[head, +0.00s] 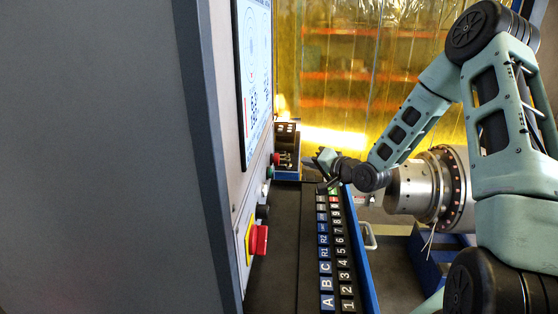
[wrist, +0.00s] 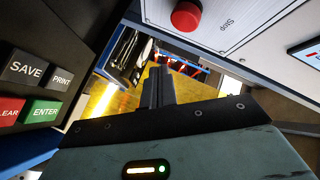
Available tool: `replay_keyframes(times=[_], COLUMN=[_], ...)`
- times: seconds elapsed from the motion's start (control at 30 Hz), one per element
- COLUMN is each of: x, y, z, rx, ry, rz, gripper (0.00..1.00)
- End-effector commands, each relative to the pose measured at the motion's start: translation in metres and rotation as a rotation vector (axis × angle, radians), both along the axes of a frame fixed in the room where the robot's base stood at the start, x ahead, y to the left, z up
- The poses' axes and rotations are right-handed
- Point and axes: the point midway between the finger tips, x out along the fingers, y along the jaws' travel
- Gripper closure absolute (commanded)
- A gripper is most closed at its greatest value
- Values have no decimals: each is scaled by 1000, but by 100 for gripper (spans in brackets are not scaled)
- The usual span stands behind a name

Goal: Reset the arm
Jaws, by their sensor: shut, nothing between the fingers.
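My arm (head: 404,127) reaches in from the right and bends down to the end of the keypad shelf. My gripper (head: 322,160) is small and dark in the head view, above the far end of the keypad and close to the console face. In the wrist view my gripper (wrist: 158,82) shows its two dark fingers together, with nothing between them. The keypad (head: 335,250) has dark, blue, green and red keys in the head view. The wrist view shows its SAVE key (wrist: 23,69) and green ENTER key (wrist: 44,112) left of the fingers.
The console (head: 100,150) fills the left, with a screen (head: 257,70) and a red knob (head: 258,240). A red Stop button (wrist: 186,17) is above the fingers in the wrist view. A metal rotor (head: 410,190) lies right of the wrist. A yellow curtain (head: 345,60) hangs behind.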

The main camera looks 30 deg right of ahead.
Motion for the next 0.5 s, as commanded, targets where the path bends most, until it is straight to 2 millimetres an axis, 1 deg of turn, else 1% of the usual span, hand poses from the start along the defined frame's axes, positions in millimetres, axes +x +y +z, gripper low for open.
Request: replay_keyframes(times=[0.43,0.5], x=[0,-1], y=[0,6], z=[0,-2], rx=[0,-34], ry=[0,28], rz=[0,14], gripper=[100,100])
